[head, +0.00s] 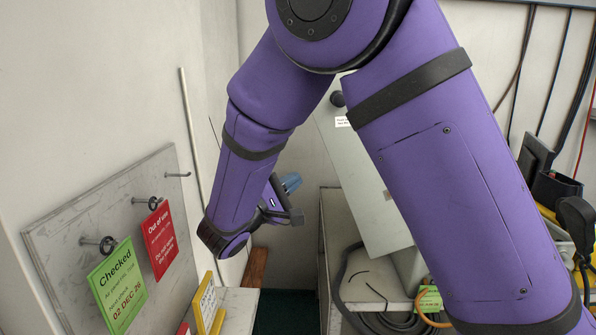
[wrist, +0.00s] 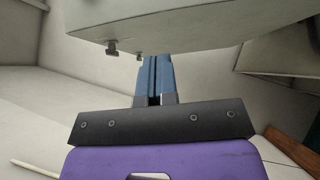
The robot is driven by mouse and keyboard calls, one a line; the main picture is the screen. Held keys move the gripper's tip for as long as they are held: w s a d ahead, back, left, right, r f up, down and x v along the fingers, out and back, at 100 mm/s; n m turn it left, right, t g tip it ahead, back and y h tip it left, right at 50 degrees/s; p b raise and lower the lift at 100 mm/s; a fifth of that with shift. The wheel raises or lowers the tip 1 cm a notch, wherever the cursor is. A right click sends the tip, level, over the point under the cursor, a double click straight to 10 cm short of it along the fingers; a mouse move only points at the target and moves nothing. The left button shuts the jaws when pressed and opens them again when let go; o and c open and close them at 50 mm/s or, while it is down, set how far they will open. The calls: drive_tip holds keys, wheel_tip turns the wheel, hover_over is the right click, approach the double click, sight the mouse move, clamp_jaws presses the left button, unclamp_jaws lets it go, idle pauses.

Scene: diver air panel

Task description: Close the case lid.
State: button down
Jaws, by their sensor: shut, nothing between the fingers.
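A pale grey tilted panel (head: 365,185), which appears to be the raised case lid, stands partly behind my purple arm in the head view. My arm hides its right side, and I cannot see the whole case below it. In the wrist view a pale slab (wrist: 190,22) with two small dark fittings hangs across the top; it may be the lid or the case. My gripper's blue fingers (head: 290,183) are left of the panel in the head view. In the wrist view the fingers (wrist: 154,78) are together and empty, reaching towards the slab's underside; contact is unclear.
Dark hoses (head: 385,318) lie on a grey shelf (head: 368,291) below the panel. On the left, a board (head: 75,225) carries a green tag (head: 117,285) and a red tag (head: 160,240) on pegs. A yellow-edged sign (head: 207,305) stands near the bottom.

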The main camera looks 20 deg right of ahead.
drive_tip(key=x, duration=0.9)
drive_tip(key=shift+d, duration=0.2)
drive_tip(key=shift+r, duration=0.15)
